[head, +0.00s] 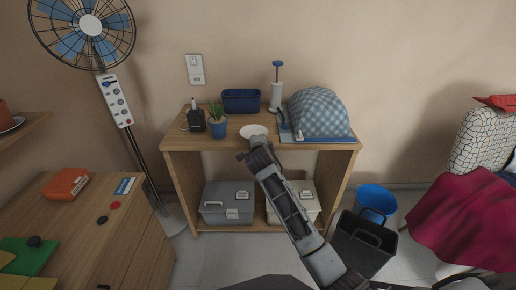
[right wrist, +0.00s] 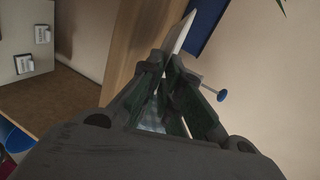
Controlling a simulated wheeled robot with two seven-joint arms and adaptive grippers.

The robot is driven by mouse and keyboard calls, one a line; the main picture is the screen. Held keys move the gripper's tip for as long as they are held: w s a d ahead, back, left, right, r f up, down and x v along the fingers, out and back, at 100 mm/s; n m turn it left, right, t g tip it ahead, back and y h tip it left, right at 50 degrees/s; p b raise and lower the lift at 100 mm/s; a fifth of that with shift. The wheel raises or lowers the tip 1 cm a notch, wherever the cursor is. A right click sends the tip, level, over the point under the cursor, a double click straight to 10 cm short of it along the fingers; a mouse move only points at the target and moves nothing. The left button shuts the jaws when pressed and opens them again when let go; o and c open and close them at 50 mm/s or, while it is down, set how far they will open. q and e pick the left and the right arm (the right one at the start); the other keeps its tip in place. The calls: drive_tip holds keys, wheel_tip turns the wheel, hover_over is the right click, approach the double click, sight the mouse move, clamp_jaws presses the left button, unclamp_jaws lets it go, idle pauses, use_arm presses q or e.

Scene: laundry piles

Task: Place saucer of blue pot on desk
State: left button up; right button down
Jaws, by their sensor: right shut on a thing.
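A white saucer (head: 254,131) is at the front edge of the wooden shelf unit's top. My right gripper (head: 259,147) is shut on its near rim; in the right wrist view the saucer (right wrist: 182,32) shows edge-on between the fingertips (right wrist: 172,66). I cannot tell whether it touches the top. The blue pot (head: 218,128), with a spiky green plant, stands on the top just left of the saucer. A wooden desk (head: 120,245) with drawers is at lower left. My left gripper is not in view.
A blue tray (head: 242,100), a white pump (head: 276,95) and a checked cover (head: 319,113) stand behind and right of the saucer. An orange book (head: 66,184) and a green mat (head: 30,252) lie on the desk. A fan pole (head: 141,160) rises beside it. The desk's middle has free room.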

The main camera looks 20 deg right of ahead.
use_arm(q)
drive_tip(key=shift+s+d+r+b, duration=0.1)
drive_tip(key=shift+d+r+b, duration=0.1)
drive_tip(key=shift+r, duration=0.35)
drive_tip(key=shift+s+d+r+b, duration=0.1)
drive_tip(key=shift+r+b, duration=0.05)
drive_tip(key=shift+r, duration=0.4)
use_arm(e)
drive_tip(key=shift+f, duration=1.85)
drive_tip(key=c, duration=1.6)
unclamp_jaws()
drive_tip(key=shift+c, duration=0.2)
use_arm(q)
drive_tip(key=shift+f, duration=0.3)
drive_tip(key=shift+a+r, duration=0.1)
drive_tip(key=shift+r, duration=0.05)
use_arm(e)
drive_tip(key=shift+s, duration=0.1)
